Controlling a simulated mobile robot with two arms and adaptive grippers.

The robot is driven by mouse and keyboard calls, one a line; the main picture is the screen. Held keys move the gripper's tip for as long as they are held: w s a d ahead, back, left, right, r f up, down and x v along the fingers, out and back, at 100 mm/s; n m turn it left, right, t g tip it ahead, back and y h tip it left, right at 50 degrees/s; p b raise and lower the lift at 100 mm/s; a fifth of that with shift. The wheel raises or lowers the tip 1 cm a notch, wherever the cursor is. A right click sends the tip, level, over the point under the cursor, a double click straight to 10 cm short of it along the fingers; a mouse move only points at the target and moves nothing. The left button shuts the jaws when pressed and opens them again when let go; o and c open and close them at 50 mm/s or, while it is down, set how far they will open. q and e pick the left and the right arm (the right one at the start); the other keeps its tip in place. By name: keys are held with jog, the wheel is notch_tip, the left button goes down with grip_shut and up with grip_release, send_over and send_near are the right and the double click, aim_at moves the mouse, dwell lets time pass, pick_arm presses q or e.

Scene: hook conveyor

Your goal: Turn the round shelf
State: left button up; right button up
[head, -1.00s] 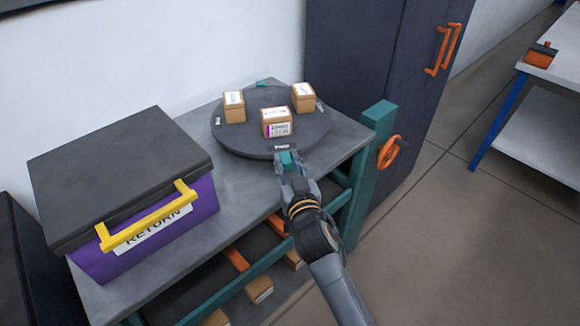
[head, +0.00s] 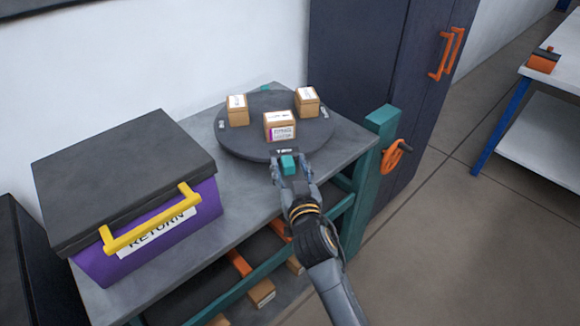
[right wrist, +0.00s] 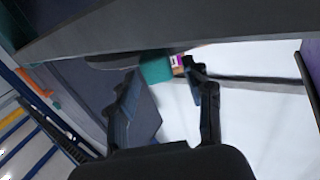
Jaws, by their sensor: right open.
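The round shelf (head: 235,143) is a dark grey disc on the grey bench top, with three small cardboard boxes on it. The front box (head: 280,127) has a white and purple label. A teal knob (head: 289,164) sticks out at the disc's front edge. My right gripper (head: 290,168) is open at the knob, with a finger on either side of it. In the right wrist view the teal knob (right wrist: 156,67) shows ahead, between the open fingertips or just beyond them; contact cannot be told. My left gripper is not in view.
A purple RETURN bin (head: 200,205) with a dark lid and yellow handle stands left on the bench. A teal post (head: 373,165) with an orange handwheel (head: 393,157) stands at the right. A dark cabinet (head: 345,60) is behind. Boxes lie on lower shelves.

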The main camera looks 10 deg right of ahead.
jog(key=shift+s+f, duration=0.1)
jog(key=shift+s, duration=0.4)
jog(key=s, duration=1.1)
jog(key=shift+d, duration=0.1)
